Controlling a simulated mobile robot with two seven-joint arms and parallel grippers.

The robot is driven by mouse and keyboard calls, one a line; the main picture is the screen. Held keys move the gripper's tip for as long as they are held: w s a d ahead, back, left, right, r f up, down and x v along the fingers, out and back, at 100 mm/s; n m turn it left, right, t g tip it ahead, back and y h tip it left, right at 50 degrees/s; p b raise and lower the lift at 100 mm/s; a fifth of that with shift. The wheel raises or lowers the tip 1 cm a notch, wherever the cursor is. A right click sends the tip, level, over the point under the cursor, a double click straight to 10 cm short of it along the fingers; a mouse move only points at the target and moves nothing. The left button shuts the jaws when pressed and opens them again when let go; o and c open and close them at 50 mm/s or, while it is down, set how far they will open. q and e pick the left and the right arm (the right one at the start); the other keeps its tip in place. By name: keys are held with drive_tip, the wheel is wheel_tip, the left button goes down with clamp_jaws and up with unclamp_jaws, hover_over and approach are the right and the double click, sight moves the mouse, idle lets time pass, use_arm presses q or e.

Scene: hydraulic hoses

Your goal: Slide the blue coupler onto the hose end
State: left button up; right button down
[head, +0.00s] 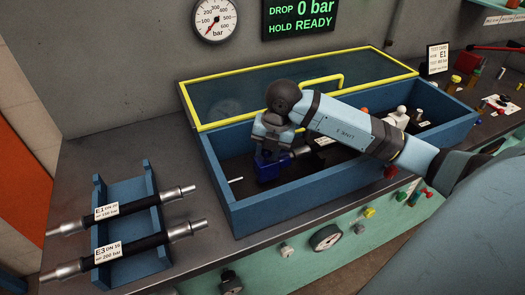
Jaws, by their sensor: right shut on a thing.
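My right gripper (270,150) reaches down into the open blue test box from the right. It is shut on the blue coupler (268,170), a dark blue body low in the left part of the box. A hose with a white label (324,141) lies in the box to the right of the coupler. The wrist and fingers partly hide the coupler and the near hose end, so I cannot tell whether the coupler is around the end or only beside it. My left gripper is out of view.
The blue box (330,190) has its yellow-framed clear lid (225,95) raised behind. A blue rack (150,195) at left holds two hoses labelled E1 (135,207) and E3 (130,250). A gauge (215,19) and a display (298,17) reading 0 bar, HOLD READY are behind.

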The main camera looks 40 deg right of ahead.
sight(280, 161)
drive_tip(key=shift+d, duration=0.15)
drive_tip(key=c, duration=1)
unclamp_jaws()
drive_tip(key=shift+d, duration=0.1)
drive_tip(key=shift+o, duration=0.9)
drive_tip(key=shift+s+d, duration=0.1)
drive_tip(key=shift+r, duration=0.1)
drive_tip(key=shift+r, duration=0.3)
wheel_tip(280, 161, up, 13)
drive_tip(key=s+d, duration=0.1)
drive_tip(key=s, duration=0.1)
drive_tip(key=shift+d, duration=0.35)
drive_tip(key=shift+f, duration=0.15)
